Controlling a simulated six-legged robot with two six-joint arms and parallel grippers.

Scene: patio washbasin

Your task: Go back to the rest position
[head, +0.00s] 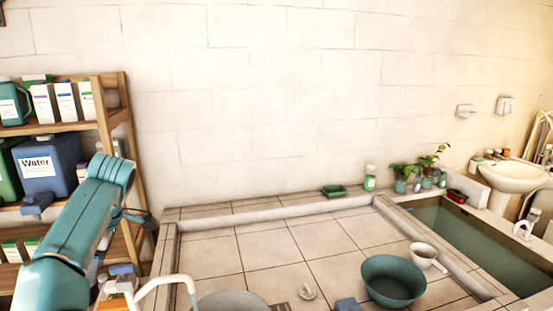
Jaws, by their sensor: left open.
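My left arm rises from the lower left in teal, bends at its elbow and hides part of the wooden shelf (122,120). My left gripper (140,217) is a small dark shape just beyond the arm, in front of the shelf's lower right side. It is open, and I see nothing held in it. The arm partly covers its near side. My right gripper is not in view.
A blue water container (50,168) and several white cartons stand on the shelf. A teal bowl (393,283) and a white cup (423,255) sit on the tiled surface (265,250). A water-filled trough (470,235) and white washbasin (514,177) are at the right.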

